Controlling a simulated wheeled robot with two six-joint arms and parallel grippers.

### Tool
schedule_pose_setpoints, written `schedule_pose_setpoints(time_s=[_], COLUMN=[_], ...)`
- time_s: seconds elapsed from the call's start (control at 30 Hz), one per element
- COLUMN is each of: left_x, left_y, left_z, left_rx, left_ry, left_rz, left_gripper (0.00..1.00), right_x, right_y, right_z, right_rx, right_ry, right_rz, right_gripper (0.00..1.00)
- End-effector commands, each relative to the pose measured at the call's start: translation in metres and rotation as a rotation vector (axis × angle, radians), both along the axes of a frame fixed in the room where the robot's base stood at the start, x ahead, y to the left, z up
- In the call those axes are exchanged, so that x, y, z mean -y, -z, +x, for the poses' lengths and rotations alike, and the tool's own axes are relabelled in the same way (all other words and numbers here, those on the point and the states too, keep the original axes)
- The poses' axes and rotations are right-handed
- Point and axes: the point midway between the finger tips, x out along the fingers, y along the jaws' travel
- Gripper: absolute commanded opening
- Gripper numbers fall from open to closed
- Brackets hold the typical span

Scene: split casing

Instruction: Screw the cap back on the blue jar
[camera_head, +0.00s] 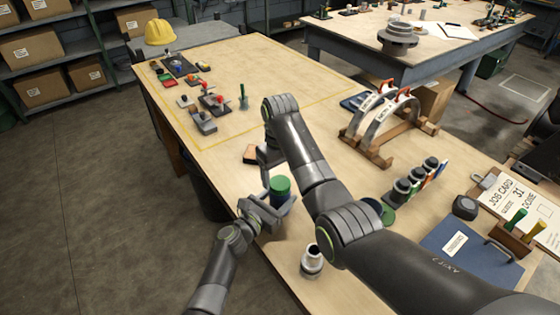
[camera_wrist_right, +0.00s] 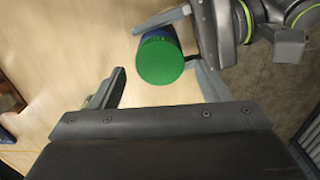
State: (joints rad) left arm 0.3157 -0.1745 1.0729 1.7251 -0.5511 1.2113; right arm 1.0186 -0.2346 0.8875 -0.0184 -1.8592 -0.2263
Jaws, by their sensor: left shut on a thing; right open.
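A green cap (camera_head: 280,185) sits on top of the jar held at the near left edge of the table. In the right wrist view the green cap (camera_wrist_right: 160,62) faces me, with the blue jar (camera_wrist_right: 156,36) showing behind it. I cannot tell whether the cap is fully seated. My left gripper (camera_head: 268,205) is shut on the jar, below the cap. My right gripper (camera_wrist_right: 160,82) is open above the cap, its fingers apart on either side and not visibly touching it. The jar's lower part is hidden by my left gripper.
A grey and white container (camera_head: 312,262) stands close to the right of my left gripper. A green round thing (camera_head: 384,212) is partly hidden behind my right arm. Several dark-topped bottles (camera_head: 402,190) and a wooden stand (camera_head: 375,140) lie further right. The table's middle is clear.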

Motion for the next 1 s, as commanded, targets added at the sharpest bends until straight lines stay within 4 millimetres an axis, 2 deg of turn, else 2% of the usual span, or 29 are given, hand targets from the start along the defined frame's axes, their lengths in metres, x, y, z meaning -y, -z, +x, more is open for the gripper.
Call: schedule_pose_setpoints(time_s=[0.2,0.57,0.9,1.0], left_x=[0.000,0.000,0.000,0.000], left_y=[0.000,0.000,0.000,0.000], left_z=[0.000,0.000,0.000,0.000], left_rx=[-0.001,-0.001,-0.001,-0.001], left_ry=[0.000,0.000,0.000,0.000], left_rz=[-0.001,-0.001,-0.001,-0.001], left_gripper=[0.00,0.00,0.00,0.00], right_x=[0.000,0.000,0.000,0.000], right_y=[0.022,0.025,0.025,0.025], right_z=[0.000,0.000,0.000,0.000], right_rx=[-0.001,0.001,0.001,0.001], right_ry=[0.000,0.001,0.001,0.004], right_rz=[-0.001,-0.001,0.000,0.000], right_gripper=[0.70,0.69,0.24,0.24])
